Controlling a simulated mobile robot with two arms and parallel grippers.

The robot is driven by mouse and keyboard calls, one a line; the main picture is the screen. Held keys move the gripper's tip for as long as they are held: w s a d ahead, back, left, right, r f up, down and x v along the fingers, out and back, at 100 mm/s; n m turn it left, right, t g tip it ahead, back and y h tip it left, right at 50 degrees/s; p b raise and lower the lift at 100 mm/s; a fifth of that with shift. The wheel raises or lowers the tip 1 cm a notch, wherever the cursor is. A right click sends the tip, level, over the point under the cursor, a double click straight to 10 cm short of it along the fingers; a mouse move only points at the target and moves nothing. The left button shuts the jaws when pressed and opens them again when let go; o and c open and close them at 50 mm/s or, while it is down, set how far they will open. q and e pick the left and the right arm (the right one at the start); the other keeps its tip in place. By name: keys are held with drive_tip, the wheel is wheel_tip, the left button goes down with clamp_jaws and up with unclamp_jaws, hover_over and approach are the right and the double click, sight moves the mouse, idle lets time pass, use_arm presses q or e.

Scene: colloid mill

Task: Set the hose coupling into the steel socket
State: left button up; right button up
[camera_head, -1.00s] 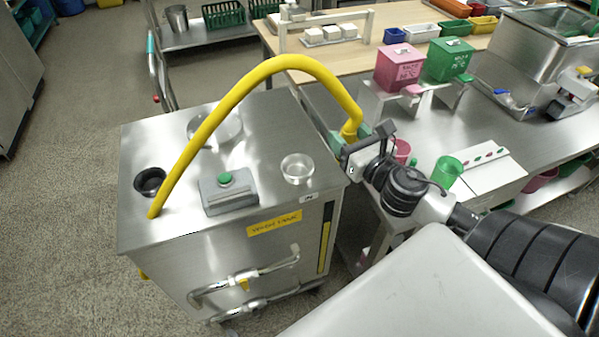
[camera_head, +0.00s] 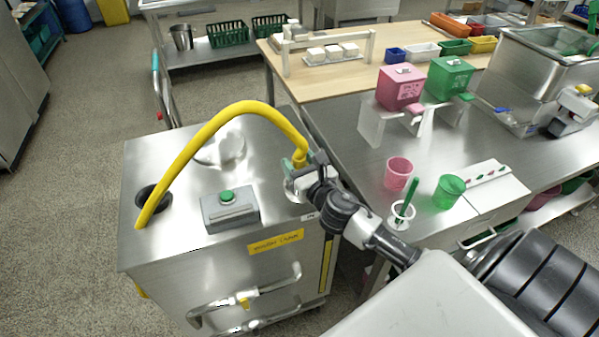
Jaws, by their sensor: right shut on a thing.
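The yellow hose (camera_head: 228,114) arches over the steel cart from the dark round opening at the cart's left. My right gripper (camera_head: 302,172) is shut on the hose coupling (camera_head: 299,158) at the hose's right end. The coupling points down, and its lower end is hidden by the gripper. The round steel socket (camera_head: 290,190) on the cart top is directly below and mostly covered by the gripper. I cannot tell whether the coupling touches it. My left gripper is not in view.
A grey box with a green button (camera_head: 231,211) stands on the steel cart (camera_head: 170,247), left of my gripper. The steel worktable to the right holds pink (camera_head: 398,173) and green (camera_head: 449,191) cups. A white cup (camera_head: 399,218) stands near its front edge.

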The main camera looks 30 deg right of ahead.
drive_tip(key=shift+f+b, duration=0.3)
drive_tip(key=shift+f, duration=1.15)
drive_tip(key=o, duration=0.6)
drive_tip(key=shift+f, duration=0.2)
drive_tip(key=shift+c, duration=0.2)
drive_tip(key=o, duration=0.4)
drive_tip(key=shift+o, duration=0.2)
drive_tip(key=shift+r, duration=0.1)
